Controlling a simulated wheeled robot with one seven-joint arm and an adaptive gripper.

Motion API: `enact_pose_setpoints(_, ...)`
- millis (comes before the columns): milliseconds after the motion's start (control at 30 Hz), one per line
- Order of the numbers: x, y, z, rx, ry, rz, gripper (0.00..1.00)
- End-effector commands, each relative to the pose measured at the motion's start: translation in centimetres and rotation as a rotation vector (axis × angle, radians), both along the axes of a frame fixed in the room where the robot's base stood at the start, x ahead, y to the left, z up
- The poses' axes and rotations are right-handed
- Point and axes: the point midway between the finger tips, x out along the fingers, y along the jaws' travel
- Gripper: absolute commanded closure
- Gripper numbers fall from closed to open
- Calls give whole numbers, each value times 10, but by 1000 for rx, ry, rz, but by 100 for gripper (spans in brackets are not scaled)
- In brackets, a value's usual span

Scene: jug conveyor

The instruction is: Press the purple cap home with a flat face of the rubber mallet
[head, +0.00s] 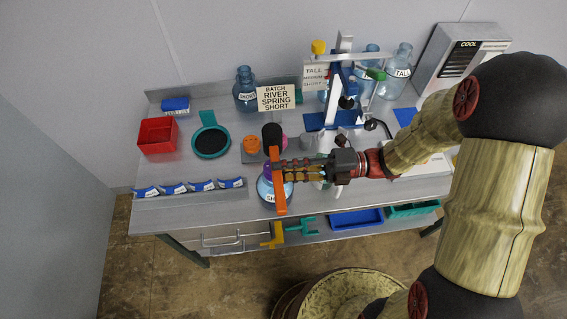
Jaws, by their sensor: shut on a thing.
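The rubber mallet has an orange handle (279,190) and what looks like a black head (272,134) at its far end. My gripper (285,172) is shut on the orange handle, reaching in from the right. The blue jug (268,190) stands at the front of the bench, its label partly covered by the handle. The purple cap (266,170) shows at the jug's top, just left of the handle and partly hidden. The black head is beyond the cap in the picture, not over it. I cannot tell how far the cap is seated, nor whether the handle touches it.
An orange cap (250,144) sits behind the jug. A red bin (158,136) and a teal ring with a black pad (210,140) are left. A sign reading "BATCH RIVER SPRING SHORT" (276,98), a jug stand (338,95) and a COOL machine (460,60) stand behind.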

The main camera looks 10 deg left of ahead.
Motion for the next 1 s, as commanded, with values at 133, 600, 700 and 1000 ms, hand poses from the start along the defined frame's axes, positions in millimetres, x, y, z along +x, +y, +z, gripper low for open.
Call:
enact_pose_setpoints(133,0,0,-15,1,1,0,100)
enact_pose_setpoints(600,0,0,-52,1,-1,1,100)
enact_pose_setpoints(700,0,0,-56,1,0,1,100)
enact_pose_setpoints(1000,0,0,-59,1,-1,1,100)
